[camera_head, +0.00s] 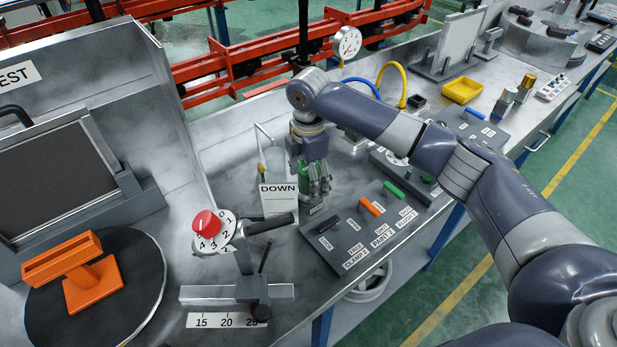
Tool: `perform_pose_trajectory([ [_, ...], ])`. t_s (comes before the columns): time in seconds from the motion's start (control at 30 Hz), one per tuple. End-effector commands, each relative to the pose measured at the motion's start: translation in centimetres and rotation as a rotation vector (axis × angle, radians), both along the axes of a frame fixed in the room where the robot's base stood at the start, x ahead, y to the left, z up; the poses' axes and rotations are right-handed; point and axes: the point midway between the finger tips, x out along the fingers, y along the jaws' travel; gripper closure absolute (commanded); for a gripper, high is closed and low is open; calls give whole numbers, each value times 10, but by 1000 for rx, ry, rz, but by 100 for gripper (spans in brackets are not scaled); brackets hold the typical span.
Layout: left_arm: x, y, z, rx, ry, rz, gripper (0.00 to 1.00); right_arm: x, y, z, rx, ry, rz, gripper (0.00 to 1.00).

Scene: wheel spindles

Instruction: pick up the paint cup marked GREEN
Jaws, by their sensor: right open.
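A small label (318,209) lies on the bench just below the fingertips. My left gripper is not in view.
The DOWN sign (279,202) stands close left of the gripper. A dark switch panel (335,240) with orange and green levers lies in front. A red-knobbed dial (213,232) stands at front left. A yellow tray (462,90) and small cups (504,102) are farther right.

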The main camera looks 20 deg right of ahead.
Motion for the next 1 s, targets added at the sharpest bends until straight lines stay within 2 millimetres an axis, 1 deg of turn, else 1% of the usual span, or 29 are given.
perform_pose_trajectory([
  [0.03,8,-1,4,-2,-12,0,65,-1,-1,-7,-2,4,0,29],
  [0.1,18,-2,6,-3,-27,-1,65,0,0,-15,-1,1,1,29],
  [0.2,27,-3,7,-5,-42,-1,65,0,0,-22,-1,-1,1,29],
  [0.4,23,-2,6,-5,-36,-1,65,0,0,-23,-1,-1,1,29],
  [0.43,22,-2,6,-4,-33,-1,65,0,0,-23,-1,-1,1,31],
  [0.47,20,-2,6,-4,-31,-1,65,0,0,-23,-1,-1,1,38],
  [0.5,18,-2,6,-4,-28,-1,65,0,0,-23,-1,-1,1,47],
  [0.57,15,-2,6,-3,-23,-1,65,0,0,-23,-1,-1,1,61],
  [0.6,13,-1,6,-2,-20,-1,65,0,0,-23,-1,-1,1,70],
  [0.67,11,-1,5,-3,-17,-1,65,0,0,-23,-1,-1,1,83],
  [0.7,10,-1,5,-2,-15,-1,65,0,0,-23,-1,-1,1,86],
  [1.0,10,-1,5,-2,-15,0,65,0,0,-21,1,-3,1,86],
])
